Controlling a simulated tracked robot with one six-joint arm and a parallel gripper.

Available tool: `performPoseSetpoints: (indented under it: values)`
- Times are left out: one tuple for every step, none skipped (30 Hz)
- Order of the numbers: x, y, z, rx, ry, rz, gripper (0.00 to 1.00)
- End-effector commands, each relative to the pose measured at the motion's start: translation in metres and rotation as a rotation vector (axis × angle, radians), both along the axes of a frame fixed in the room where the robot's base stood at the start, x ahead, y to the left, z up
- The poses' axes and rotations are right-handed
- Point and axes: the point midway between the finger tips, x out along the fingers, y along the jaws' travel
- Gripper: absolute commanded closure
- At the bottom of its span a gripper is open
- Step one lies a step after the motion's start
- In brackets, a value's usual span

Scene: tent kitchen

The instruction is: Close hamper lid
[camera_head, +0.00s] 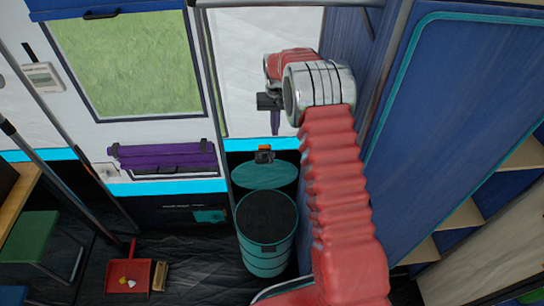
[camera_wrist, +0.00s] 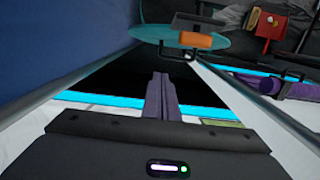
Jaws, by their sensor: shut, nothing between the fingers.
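The teal hamper (camera_head: 265,251) stands on the dark floor, with its round top open and a dark inside showing. Its teal lid (camera_head: 264,177) is raised at the back of the rim, with an orange and black latch (camera_head: 264,154) at its upper edge. In the wrist view the lid (camera_wrist: 150,33) and the orange latch (camera_wrist: 197,41) show at the top, beyond my fingertips. My gripper (camera_head: 275,128) is shut and empty, above the latch and apart from it. In the wrist view its closed fingers (camera_wrist: 160,82) point toward the lid across a dark gap.
A blue cabinet (camera_head: 450,110) with shelves stands at the right, close to my arm. A red dustpan (camera_head: 129,276) and a brush (camera_head: 160,277) lie on the floor left of the hamper. A purple roll (camera_head: 165,156) hangs on the wall. A green stool (camera_head: 27,236) is at the left.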

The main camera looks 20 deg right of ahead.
Motion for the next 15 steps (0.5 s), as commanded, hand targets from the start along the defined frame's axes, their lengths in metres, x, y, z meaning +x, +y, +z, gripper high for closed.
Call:
performPoseSetpoints:
  values:
    - [0.0, 0.0, 0.0, 0.0, 0.0, 0.0, 1.0]
    - [0.0, 0.0, 0.0, 0.0, 0.0, 0.0, 1.0]
    - [0.0, 0.0, 0.0, 0.0, 0.0, 0.0, 1.0]
    - [0.0, 0.001, 0.0, 0.0, 0.0, 0.0, 1.0]
    - [0.0, 0.001, 0.0, 0.0, 0.0, 0.0, 1.0]
    - [0.0, 0.001, 0.0, 0.0, 0.0, 0.0, 1.0]
    - [0.0, 0.001, -0.001, 0.0, 0.001, 0.0, 1.0]
    - [0.0, 0.001, -0.002, 0.0, 0.001, 0.0, 1.0]
    - [0.0, 0.001, -0.004, 0.0, 0.001, 0.0, 1.0]
    - [0.0, 0.001, -0.006, 0.0, 0.001, 0.0, 1.0]
    - [0.0, 0.001, -0.008, 0.0, 0.001, 0.0, 1.0]
    - [-0.001, 0.001, -0.011, 0.0, 0.002, 0.0, 1.0]
    - [-0.001, 0.001, -0.014, 0.0, 0.002, 0.0, 1.0]
    - [-0.001, 0.001, -0.018, 0.0, 0.002, 0.0, 1.0]
    - [-0.001, 0.001, -0.023, 0.0, 0.002, 0.0, 1.0]
